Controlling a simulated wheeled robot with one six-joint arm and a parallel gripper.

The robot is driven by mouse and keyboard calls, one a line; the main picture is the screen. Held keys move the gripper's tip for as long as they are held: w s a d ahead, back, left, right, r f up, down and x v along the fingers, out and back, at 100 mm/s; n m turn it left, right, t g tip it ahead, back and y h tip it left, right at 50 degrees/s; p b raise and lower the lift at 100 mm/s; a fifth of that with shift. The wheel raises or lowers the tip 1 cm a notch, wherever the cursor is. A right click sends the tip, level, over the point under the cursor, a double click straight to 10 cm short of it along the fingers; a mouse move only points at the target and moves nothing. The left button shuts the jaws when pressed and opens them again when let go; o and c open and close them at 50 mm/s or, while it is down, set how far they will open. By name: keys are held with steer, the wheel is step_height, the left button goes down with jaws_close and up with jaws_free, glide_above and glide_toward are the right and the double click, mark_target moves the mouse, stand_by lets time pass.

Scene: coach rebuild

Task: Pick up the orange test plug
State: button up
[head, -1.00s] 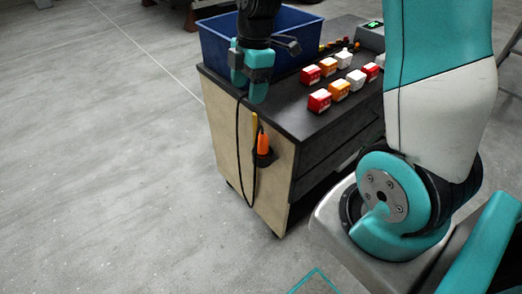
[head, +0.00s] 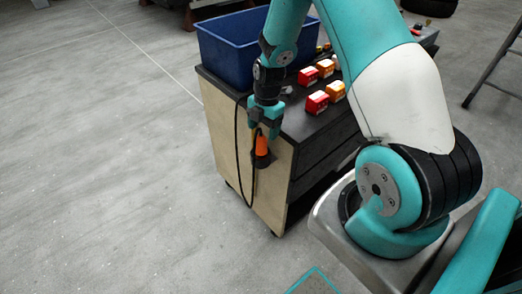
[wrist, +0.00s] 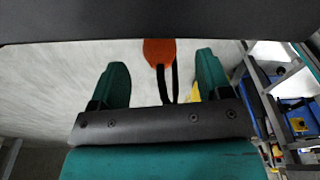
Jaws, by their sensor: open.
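The orange test plug (head: 262,145) stands upright in a dark holder (head: 262,160) on the light wooden side of the cart. A black cable hangs in a loop from the cart's top edge beside it. My gripper (head: 264,129) is just above the plug, pointing down. In the wrist view, the orange plug (wrist: 159,52) shows between the two teal fingers of my gripper (wrist: 162,80), with a gap on each side. Dark cable strands run from the plug. The fingers are open and hold nothing.
A blue bin (head: 232,45) stands on the dark cart top (head: 303,122). Several red, orange and white blocks (head: 317,102) sit to the right of my gripper. A stepladder (head: 492,65) stands at the far right. The floor left of the cart is clear.

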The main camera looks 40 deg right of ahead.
mark_target(261, 142)
steer(key=shift+a+f+p, duration=0.2)
steer(key=shift+f+p, duration=0.05)
steer(key=shift+f, duration=0.65)
steer(key=shift+a+f+p, duration=0.15)
steer(key=shift+f+p, duration=0.05)
steer(key=shift+f, duration=0.7)
steer(key=shift+a+f+p, duration=0.2)
steer(key=shift+f+p, duration=0.05)
steer(key=shift+f, duration=0.65)
steer(key=c, duration=1.1)
